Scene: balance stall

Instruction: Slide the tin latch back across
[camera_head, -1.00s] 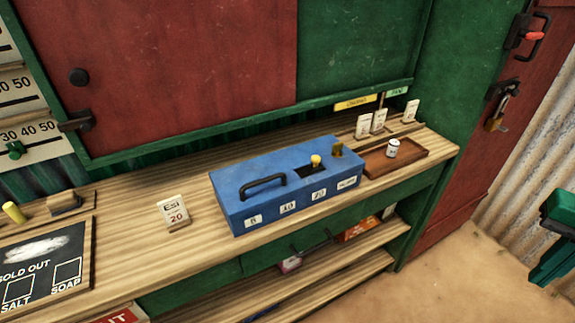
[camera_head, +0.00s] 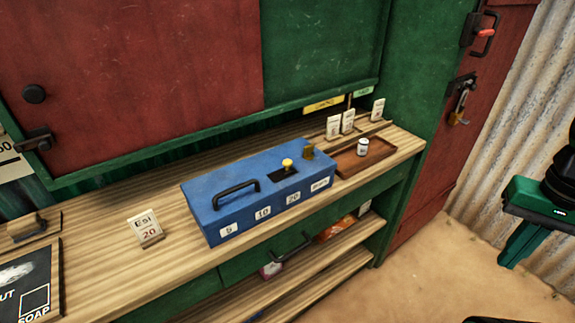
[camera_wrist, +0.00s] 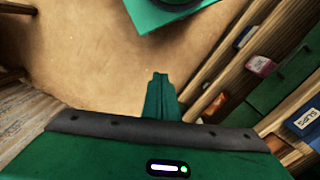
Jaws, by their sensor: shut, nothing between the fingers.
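The blue tin (camera_head: 240,175) stands closed on the wooden counter, with a black handle on its lid. A blue labelled corner of the tin also shows at the wrist view's right edge (camera_wrist: 306,134). My gripper (camera_head: 507,264) is at the right in the head view, well away from the tin, beyond the counter's end. In the wrist view its fingers (camera_wrist: 160,78) are together and empty, above the sandy floor.
A small tray (camera_head: 350,164) with a white pot (camera_head: 363,147) stands right of the tin. Several white cards stand behind it, and a price card (camera_head: 146,227) stands left. A drawer handle (camera_head: 292,247) juts out below the counter. Open floor lies between gripper and counter.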

